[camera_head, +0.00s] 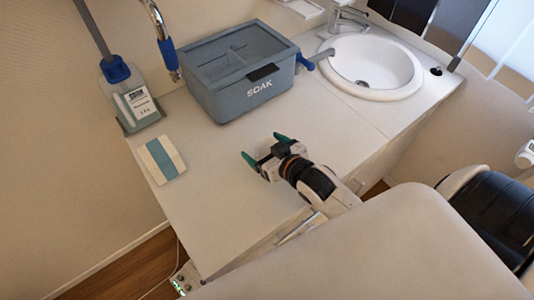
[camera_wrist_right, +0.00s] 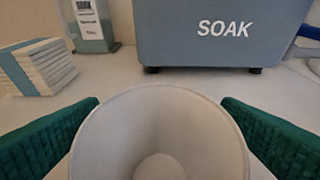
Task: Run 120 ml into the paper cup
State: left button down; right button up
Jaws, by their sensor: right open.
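A plain pale paper cup (camera_wrist_right: 160,125) stands at the bottom of the right wrist view, its open mouth and round inner base showing. It is between the two green fingers of my right gripper (camera_head: 264,148), which is open. In the head view that gripper is low over the front of the white counter (camera_head: 320,120), and I cannot make out the cup behind it. A grey-blue lidded tank marked SOAK (camera_head: 255,88) stands behind the gripper. A blue tap (camera_head: 309,62) sticks out from its right side towards the sink. My left gripper is not in view.
A round white sink (camera_head: 371,92) with a chrome faucet (camera_head: 347,20) is at the back right. The counter between tank and sink is clear in front.

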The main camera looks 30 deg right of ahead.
jog(key=shift+w+f, duration=0.2)
jog(key=shift+w, duration=0.3)
jog(key=shift+a, duration=0.1)
jog(key=shift+s, duration=0.1)
jog(key=shift+c, duration=0.2)
jog(key=c, duration=1.1)
